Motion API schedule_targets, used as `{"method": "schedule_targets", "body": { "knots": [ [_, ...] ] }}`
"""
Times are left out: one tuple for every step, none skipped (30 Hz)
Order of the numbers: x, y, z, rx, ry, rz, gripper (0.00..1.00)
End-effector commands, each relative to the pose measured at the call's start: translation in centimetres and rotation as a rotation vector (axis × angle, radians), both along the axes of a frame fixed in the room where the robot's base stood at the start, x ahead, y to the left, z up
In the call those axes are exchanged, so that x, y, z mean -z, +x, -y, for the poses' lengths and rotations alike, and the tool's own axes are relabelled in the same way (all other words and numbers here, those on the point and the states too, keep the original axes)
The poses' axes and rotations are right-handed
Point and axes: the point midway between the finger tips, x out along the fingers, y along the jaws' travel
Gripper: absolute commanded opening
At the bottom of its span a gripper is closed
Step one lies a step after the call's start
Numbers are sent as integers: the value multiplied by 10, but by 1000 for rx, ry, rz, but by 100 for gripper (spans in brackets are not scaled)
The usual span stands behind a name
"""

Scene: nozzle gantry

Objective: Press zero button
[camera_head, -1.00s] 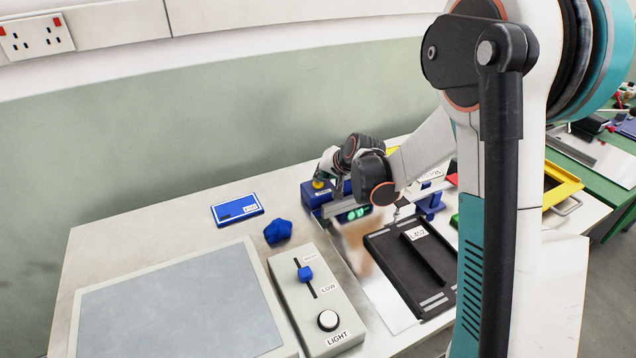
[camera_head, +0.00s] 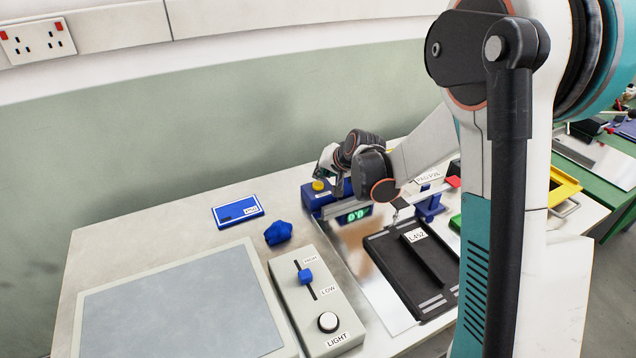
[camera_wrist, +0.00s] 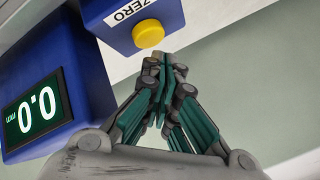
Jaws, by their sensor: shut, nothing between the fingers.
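The zero button is a round yellow cap (camera_head: 318,185) on a blue housing (camera_head: 311,201) at the back of the bench. In the wrist view the yellow cap (camera_wrist: 148,34) stands beside a white ZERO label (camera_wrist: 132,11). My gripper (camera_wrist: 162,60) is shut and empty, with its fingertips close to the cap. A small gap shows between them in the wrist view, and the cap is not covered. In the head view my gripper (camera_head: 325,172) is small, just above the button.
A black L452 plate (camera_head: 405,275) lies right of the display. A grey LIGHT control box (camera_head: 320,310) with blue slider, a blue lump (camera_head: 278,233), a blue labelled case (camera_head: 237,210) and a grey framed panel (camera_head: 180,305) occupy the front left. The wall stands close behind.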

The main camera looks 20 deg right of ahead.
Motion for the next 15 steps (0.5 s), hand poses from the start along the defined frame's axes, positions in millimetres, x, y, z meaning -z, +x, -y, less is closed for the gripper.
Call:
{"method": "schedule_targets", "body": {
  "knots": [
    [0, 0, 0, 0, 0, 0, 0],
    [1, 0, 0, 0, 0, 0, 0],
    [1, 0, 0, 0, 0, 0, 0],
    [1, 0, 0, 0, 0, 0, 0],
    [1, 0, 0, 0, 0, 0, 0],
    [0, 0, 0, 0, 0, 0, 0],
    [0, 0, 0, 0, 0, 0, 0],
    [-1, 0, 0, 0, 0, 0, 0],
    [-3, 0, 0, 0, 0, 0, 0],
    [-5, 0, 0, 0, 0, 0, 0],
    [-7, 0, 0, 0, 0, 0, 0],
    [-11, 0, 0, 0, 0, 0, 0],
    [-13, 0, 0, 0, 0, 0, 0],
    [-16, 0, 0, 0, 0, 0, 0],
    [-20, 0, 0, 0, 0, 0, 0]
  ]
}}
